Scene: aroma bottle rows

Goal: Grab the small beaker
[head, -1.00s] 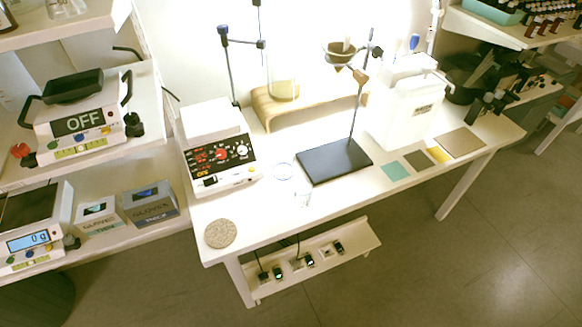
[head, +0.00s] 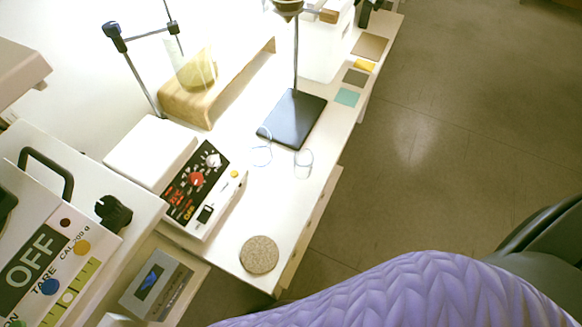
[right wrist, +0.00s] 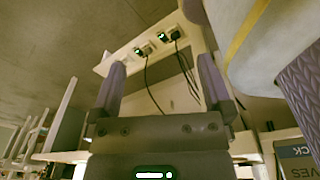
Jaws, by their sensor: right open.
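The small beaker (head: 304,163), clear glass, stands on the white table beside the black stand base, near the table's right edge in the head view. A larger clear beaker (head: 196,70) with yellowish content stands on the wooden riser. My right gripper (right wrist: 162,62) is open and empty in the right wrist view, facing the power sockets on a shelf. The small beaker does not show in that view. My purple-sleeved right arm crosses the bottom right of the head view, its gripper out of frame. My left gripper is not in view.
A clear round dish (head: 261,146) lies left of the small beaker. The black stand base (head: 293,118) with its upright rod is behind it. A hotplate device (head: 203,188) stands left, and a round cork mat (head: 259,254) lies at the near end. Open floor is right of the table.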

